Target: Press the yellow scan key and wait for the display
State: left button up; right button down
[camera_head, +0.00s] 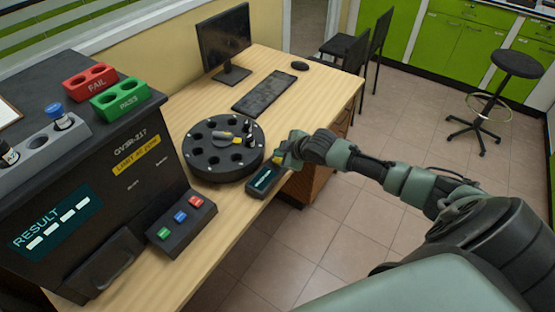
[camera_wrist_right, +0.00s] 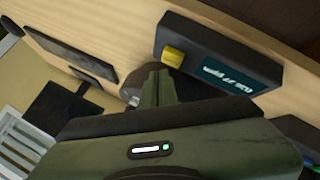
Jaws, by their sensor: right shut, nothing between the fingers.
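The scanner box (camera_head: 260,190) is small and dark and lies near the front edge of the wooden desk, beside the round black carousel. My right gripper (camera_head: 284,158) is shut and empty, at the key's end of the box. Its fingers (camera_wrist_right: 160,86) appear close to the key; I cannot tell if they touch. My left gripper is out of view.
The round carousel (camera_head: 202,160) stands just left of the scanner box. The large analyser (camera_head: 70,190) with a three-button panel (camera_head: 180,222) stands at left. A monitor (camera_head: 224,42), keyboard (camera_head: 263,92) and mouse (camera_head: 300,65) are farther back. Open floor lies right of the desk.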

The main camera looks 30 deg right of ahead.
aim_at(280, 161)
jog(key=shift+f, duration=0.1)
jog(key=shift+f, duration=0.3)
jog(key=shift+f+b, duration=0.3)
jog(key=shift+f, duration=0.3)
dwell(0.9)
jog(key=shift+r+p, duration=1)
jog(key=shift+p, duration=0.05)
notch_tip(280, 161, up, 5)
jog(key=p, duration=0.5)
